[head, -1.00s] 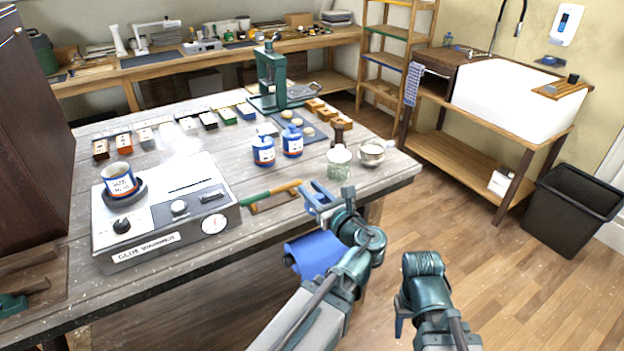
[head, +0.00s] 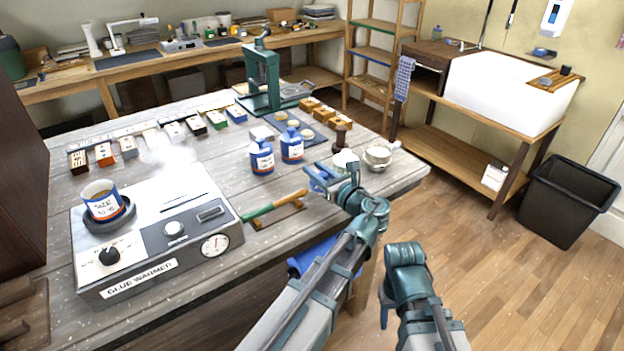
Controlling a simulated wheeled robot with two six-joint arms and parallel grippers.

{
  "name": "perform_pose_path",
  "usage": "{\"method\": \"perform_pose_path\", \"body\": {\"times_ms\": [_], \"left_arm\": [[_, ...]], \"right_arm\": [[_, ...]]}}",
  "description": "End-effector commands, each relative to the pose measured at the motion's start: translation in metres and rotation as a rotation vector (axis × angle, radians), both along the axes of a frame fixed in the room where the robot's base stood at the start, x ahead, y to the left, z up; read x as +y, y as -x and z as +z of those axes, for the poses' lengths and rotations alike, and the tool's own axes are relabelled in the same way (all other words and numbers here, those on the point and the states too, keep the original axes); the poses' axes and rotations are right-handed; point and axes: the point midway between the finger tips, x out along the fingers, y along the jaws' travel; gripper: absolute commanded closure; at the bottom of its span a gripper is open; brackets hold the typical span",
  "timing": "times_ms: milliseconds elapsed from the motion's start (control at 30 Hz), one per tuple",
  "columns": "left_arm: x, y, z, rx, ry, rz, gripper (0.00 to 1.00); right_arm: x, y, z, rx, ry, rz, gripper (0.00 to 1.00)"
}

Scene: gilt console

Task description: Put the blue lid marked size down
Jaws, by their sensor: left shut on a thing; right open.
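My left gripper (head: 322,178) is over the near right part of the workbench (head: 345,225), in front of a pale jar. It is shut on a small blue thing, seemingly the blue lid; my gripper hides most of it and no marking is readable. An uncovered pot with a SIZE label (head: 103,205) stands upright on the glue warmer (head: 205,215) at the left. My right gripper (head: 385,308) is open, low in front of the bench over the floor, and seen only in part.
A pale jar (head: 345,158) and a metal pot (head: 378,157) stand near the right corner. A green press (head: 262,80) stands at the back.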

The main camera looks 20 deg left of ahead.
Motion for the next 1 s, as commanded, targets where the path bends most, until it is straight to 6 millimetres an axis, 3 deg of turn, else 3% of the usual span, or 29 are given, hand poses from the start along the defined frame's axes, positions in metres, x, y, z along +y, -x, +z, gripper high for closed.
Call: {"method": "perform_pose_path", "body": {"times_ms": [33, 200, 1000], "left_arm": [[-0.002, 0.002, -0.015, 0.0, 0.0, -0.001, 1.0], [-0.008, 0.004, -0.033, 0.0, 0.0, -0.001, 1.0], [-0.009, 0.004, -0.043, 0.0, 0.0, 0.0, 1.0]], "right_arm": [[0.0, 0.0, -0.015, 0.0, 0.0, 0.0, 0.5], [0.0, 0.0, -0.033, 0.0, 0.0, 0.0, 0.5], [0.0, 0.0, -0.043, 0.0, 0.0, 0.0, 0.5]]}}
